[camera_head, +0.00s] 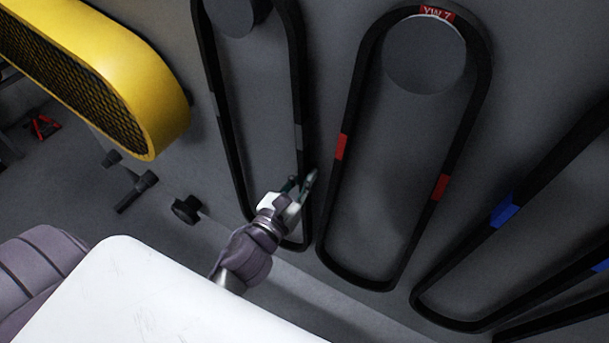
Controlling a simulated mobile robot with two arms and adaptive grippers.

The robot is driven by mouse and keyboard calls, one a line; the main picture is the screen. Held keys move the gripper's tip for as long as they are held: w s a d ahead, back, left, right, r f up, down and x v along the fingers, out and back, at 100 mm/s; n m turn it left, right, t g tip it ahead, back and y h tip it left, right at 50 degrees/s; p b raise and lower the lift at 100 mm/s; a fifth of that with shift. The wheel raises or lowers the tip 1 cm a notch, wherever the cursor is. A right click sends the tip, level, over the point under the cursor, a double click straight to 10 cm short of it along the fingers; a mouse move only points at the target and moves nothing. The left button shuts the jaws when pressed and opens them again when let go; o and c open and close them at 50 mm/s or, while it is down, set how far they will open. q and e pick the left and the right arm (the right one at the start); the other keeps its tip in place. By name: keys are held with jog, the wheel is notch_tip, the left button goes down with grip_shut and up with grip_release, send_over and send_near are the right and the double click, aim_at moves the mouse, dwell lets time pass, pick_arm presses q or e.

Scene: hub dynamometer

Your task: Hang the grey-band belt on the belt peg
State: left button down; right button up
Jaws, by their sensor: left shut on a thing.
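The grey-band belt (227,143) is a long black loop at the left of the panel, with a grey band on each side strand. Its two strands run up either side of a round grey peg (237,14). The top of the loop is cut off by the frame, so I cannot tell whether it rests on the peg. My left gripper (301,186) is shut on the right strand of this belt, below its grey band and above the bottom bend. My right gripper is not in view.
A red-band belt (341,147) hangs around another round peg (424,58), close to the right of my left gripper. Blue-band belts (503,212) are at the right. A yellow mesh guard (163,83) juts out upper left. Black knobs (187,209) stick out below it.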

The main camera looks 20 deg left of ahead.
pick_arm(q)
jog(key=shift+d, duration=0.1)
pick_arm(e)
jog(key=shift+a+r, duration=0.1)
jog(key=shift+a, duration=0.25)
pick_arm(q)
jog(key=shift+f, duration=0.35)
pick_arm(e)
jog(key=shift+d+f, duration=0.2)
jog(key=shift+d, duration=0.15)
pick_arm(q)
jog(key=c, duration=0.7)
grip_release()
jog(key=shift+c, duration=0.2)
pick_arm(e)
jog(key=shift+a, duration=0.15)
pick_arm(q)
jog(key=shift+s, duration=0.1)
jog(key=s+b, duration=0.4)
jog(key=s, duration=0.6)
jog(key=shift+a, duration=0.4)
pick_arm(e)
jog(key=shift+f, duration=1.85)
